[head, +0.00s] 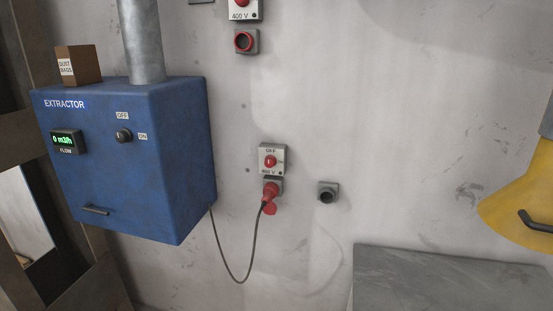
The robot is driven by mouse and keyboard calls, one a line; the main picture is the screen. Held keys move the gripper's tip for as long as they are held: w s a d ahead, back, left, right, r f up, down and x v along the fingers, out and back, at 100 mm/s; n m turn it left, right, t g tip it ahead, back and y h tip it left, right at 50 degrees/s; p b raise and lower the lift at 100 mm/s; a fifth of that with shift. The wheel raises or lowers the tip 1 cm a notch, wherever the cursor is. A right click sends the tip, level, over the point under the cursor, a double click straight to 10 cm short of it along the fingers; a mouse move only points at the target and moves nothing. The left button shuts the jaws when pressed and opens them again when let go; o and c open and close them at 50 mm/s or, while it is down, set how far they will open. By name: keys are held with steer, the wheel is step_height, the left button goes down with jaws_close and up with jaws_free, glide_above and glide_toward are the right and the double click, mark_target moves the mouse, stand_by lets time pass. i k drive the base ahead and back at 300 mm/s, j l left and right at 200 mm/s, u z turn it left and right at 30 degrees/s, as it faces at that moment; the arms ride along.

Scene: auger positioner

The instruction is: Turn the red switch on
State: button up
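A red rotary switch (270,161) sits on a light grey wall box marked 400 V, in the middle of the head view. A small pale mark shows on its knob; the lettering around it is too small to read surely. A red plug (270,191) is in the socket right below this box, and its dark cable (225,262) hangs in a loop to the blue extractor (150,180). A second red switch (241,3) on another 400 V box is partly cut off at the top edge. My gripper is not in view.
The extractor has a dark knob (124,136) between OFF and ON labels, and a green display (68,141) reading 0 m3/h. An empty red-ringed socket (244,41) and a grey socket (327,192) are on the wall. A grey panel (440,285) and a yellow body (525,195) stand right.

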mark_target(271, 161)
steer(key=i+j, duration=0.2)
steer(key=j, duration=0.2)
steer(key=i+j+z, duration=0.15)
steer(key=j, duration=0.2)
steer(key=i+j, duration=0.25)
steer(key=j, duration=0.15)
steer(key=i+j+z, duration=0.1)
steer(key=j, duration=0.3)
steer(key=i+j, duration=0.25)
steer(key=j, duration=0.15)
steer(key=i+j+z, duration=0.15)
steer(key=j, duration=0.25)
steer(key=i+j, duration=0.15)
steer(key=j, duration=0.3)
steer(key=i+j+z, duration=0.1)
steer(key=j, duration=0.3)
steer(key=i, duration=0.05)
